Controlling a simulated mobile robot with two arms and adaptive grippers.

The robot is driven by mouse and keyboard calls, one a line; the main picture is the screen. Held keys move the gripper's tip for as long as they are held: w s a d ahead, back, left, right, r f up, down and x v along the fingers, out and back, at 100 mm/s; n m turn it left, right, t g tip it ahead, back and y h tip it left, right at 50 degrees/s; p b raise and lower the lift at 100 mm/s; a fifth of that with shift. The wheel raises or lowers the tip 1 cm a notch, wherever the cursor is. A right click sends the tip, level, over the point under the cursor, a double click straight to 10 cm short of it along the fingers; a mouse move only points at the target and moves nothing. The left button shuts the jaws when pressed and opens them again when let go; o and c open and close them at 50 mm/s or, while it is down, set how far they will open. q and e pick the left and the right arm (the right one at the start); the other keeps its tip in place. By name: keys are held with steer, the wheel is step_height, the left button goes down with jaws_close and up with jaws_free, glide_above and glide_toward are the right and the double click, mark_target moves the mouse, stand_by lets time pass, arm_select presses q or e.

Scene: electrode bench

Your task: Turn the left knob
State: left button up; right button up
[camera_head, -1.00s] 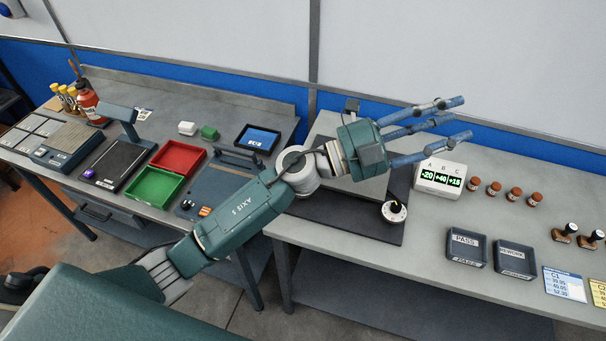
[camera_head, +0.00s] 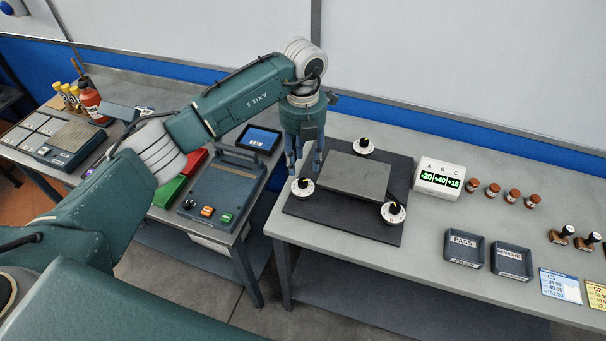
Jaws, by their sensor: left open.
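The left knob (camera_head: 302,187) is a black knob with a yellow mark on a white dial, at the left front corner of a dark square base (camera_head: 342,216). A second knob (camera_head: 363,146) is at the back of the base and a third knob (camera_head: 393,212) at its right front. A grey raised plate (camera_head: 355,183) lies between them. My left gripper (camera_head: 305,168) is open and points down, its fingertips just above and behind the left knob. I cannot tell whether a finger touches it. My right gripper is not in view.
A small display box (camera_head: 440,179) reads -20, +40, +18 right of the base. Two dark trays (camera_head: 464,248), marked PASS and REWORK, and several small brown-capped bottles (camera_head: 493,189) stand farther right. A blue-grey device (camera_head: 222,193) and red and green trays are on the left bench.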

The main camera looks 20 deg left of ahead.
mark_target(303, 181)
arm_select(q)
step_height(303, 181, down, 6)
steer(key=shift+r+p, duration=0.1)
steer(key=shift+p, duration=0.85)
steer(key=shift+f, duration=0.8)
jaws_close()
